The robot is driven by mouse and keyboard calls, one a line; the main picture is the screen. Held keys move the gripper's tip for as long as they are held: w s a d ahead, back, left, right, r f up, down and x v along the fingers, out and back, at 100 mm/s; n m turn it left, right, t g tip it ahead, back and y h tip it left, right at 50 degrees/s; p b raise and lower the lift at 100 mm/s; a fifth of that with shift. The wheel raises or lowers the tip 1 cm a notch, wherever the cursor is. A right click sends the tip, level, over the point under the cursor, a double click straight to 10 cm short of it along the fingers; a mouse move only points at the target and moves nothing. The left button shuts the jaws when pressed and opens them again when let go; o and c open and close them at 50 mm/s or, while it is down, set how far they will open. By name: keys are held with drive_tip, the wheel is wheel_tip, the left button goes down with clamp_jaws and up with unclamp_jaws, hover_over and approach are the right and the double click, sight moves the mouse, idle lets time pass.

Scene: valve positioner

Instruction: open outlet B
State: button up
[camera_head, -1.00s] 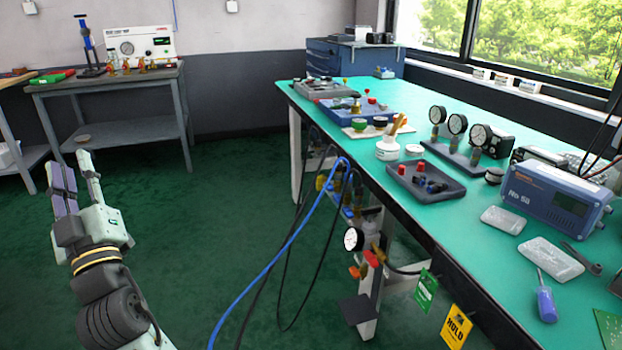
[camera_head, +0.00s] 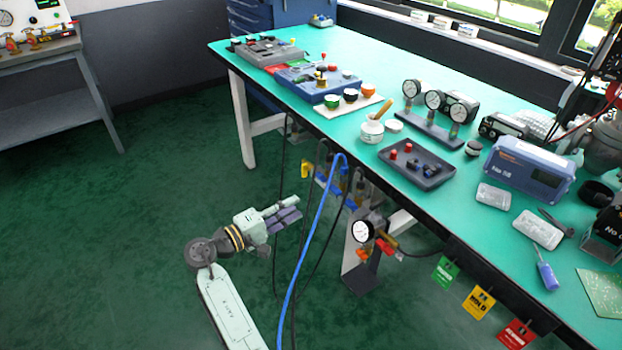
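A small pipe manifold (camera_head: 330,186) with fittings is mounted under the near edge of the green-topped bench. It has a yellow part (camera_head: 305,169) at its left end and blue parts near a blue hose (camera_head: 316,240). Lower right, a round white gauge (camera_head: 362,231) sits beside an orange handle (camera_head: 362,254) and a red handle (camera_head: 384,247). No outlet letter is legible, so I cannot tell which is outlet B. My gripper (camera_head: 288,212) is left of the manifold and gauge, apart from them, pointing right. It holds nothing visible; its finger gap is unclear.
Black cables and the blue hose hang between my gripper and the gauge. Green, yellow and red tags (camera_head: 480,301) hang from the bench edge (camera_head: 420,232). A bench leg (camera_head: 245,125) stands behind. The bench top holds gauges, a dark tray (camera_head: 418,176) and tools. The floor at left is clear.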

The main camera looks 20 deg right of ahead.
sight(333, 192)
drive_tip(key=shift+g+h, duration=0.4)
drive_tip(key=shift+g, duration=0.1)
drive_tip(key=p+x, duration=0.1)
drive_tip(key=x, duration=0.2)
drive_tip(key=p+x, duration=0.1)
drive_tip(key=x, duration=0.3)
drive_tip(key=s+p+x, duration=0.1)
drive_tip(key=x, duration=0.3)
drive_tip(key=shift+d+f, duration=0.1)
drive_tip(key=shift+d, duration=0.3)
drive_tip(key=shift+c, duration=0.4)
clamp_jaws()
